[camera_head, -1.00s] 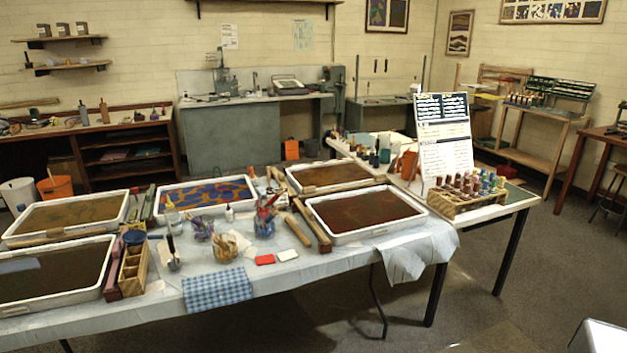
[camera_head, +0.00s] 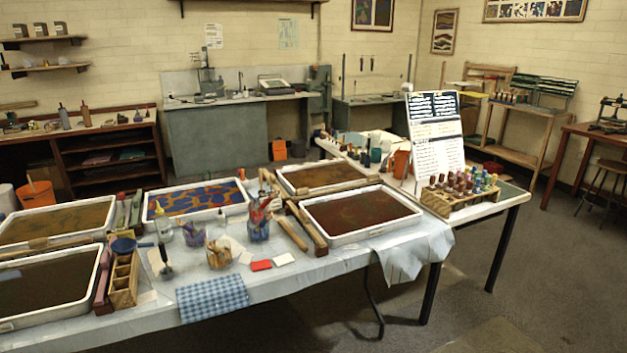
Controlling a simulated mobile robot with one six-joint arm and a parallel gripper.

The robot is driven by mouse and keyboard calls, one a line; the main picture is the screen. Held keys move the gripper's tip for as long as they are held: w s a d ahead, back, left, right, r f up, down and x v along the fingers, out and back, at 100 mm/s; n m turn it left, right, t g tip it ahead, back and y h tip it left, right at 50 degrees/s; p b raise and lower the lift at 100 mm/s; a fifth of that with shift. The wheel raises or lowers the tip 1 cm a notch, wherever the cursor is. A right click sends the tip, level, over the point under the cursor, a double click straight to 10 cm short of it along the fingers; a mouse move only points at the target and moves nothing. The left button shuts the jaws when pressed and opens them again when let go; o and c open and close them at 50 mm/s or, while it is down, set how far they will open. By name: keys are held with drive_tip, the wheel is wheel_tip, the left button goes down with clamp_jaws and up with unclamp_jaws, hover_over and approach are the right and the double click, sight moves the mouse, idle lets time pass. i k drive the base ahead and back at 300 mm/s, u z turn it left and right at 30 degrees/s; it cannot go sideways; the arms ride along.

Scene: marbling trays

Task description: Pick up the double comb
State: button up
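I cannot single out the double comb for certain. Long wooden bars that may be combs lie beside the trays on the covered table (camera_head: 330,262). One brown bar (camera_head: 307,228) lies along the left side of the front right tray (camera_head: 346,240), with a lighter, shorter bar (camera_head: 290,233) beside it. A dark red bar (camera_head: 104,280) lies beside the front left tray (camera_head: 50,318). Two more bars (camera_head: 128,210) lie between the back left tray and the blue-and-orange tray (camera_head: 150,210). Their teeth are too small to see. My gripper is not in view.
Jars of brushes (camera_head: 258,230), a wooden divided box (camera_head: 124,280) and a blue checked cloth (camera_head: 212,298) crowd the table's front. A bottle rack (camera_head: 447,207) and a sign board (camera_head: 436,140) stand at the right. The floor (camera_head: 540,275) at front right is clear.

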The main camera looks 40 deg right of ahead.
sight(272, 178)
drive_tip(key=z, duration=0.8)
drive_tip(key=k, duration=1)
drive_tip(key=i, duration=0.75)
drive_tip(key=z, duration=0.05)
